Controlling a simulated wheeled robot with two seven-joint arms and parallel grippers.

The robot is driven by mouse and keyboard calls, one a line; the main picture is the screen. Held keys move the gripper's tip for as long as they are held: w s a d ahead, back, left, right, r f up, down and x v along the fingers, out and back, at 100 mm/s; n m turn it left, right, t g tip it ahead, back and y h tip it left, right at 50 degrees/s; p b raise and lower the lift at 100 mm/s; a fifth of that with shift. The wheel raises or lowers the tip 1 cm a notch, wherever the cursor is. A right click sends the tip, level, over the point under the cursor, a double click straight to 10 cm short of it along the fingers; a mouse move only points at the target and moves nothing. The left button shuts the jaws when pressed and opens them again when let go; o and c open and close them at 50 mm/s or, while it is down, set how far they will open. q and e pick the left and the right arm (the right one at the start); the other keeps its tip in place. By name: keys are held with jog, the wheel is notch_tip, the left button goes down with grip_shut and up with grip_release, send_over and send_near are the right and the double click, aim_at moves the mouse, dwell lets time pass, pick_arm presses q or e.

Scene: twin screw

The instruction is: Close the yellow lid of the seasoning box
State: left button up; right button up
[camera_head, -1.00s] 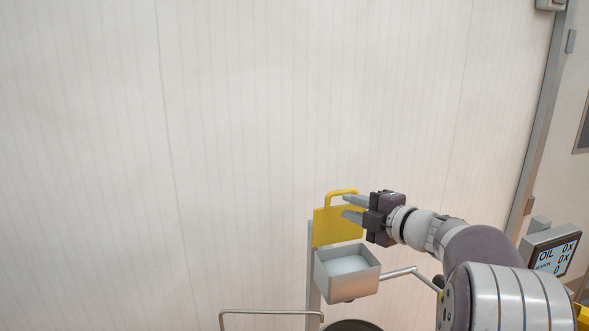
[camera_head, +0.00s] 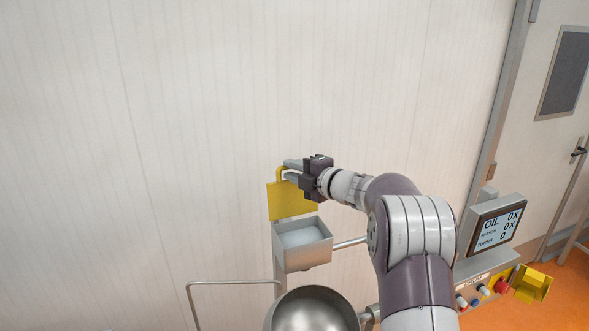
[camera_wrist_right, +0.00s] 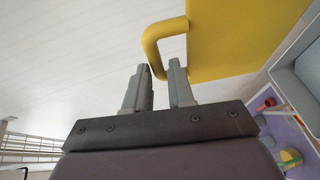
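The yellow lid (camera_head: 290,201) stands raised above the open seasoning box (camera_head: 303,256), a grey box with pale contents. The lid's handle loop (camera_head: 281,171) is at its top edge. My right gripper (camera_head: 289,170) is at the handle, its fingers apart. In the right wrist view the lid (camera_wrist_right: 225,40) fills the upper right, and the handle (camera_wrist_right: 152,42) reaches down between the tips of the right gripper (camera_wrist_right: 160,70). I cannot tell whether the fingers touch it. My left gripper is not in view.
A round metal bowl (camera_head: 312,312) is below the box. A metal rail (camera_head: 205,287) runs at its left. A screen (camera_head: 497,226) and a panel with knobs (camera_head: 484,288) stand at the right. The pale wall (camera_head: 150,120) is close behind the lid.

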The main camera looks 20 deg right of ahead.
jog(key=shift+w+a, duration=0.15)
grip_shut()
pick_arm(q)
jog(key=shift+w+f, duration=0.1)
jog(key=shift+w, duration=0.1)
pick_arm(e)
jog(key=shift+d+f, duration=0.2)
jog(key=shift+f, duration=0.05)
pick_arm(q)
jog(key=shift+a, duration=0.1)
pick_arm(e)
jog(key=shift+f, duration=0.15)
jog(key=shift+o, duration=1)
grip_release()
jog(key=shift+d, duration=0.1)
jog(key=shift+r, duration=0.2)
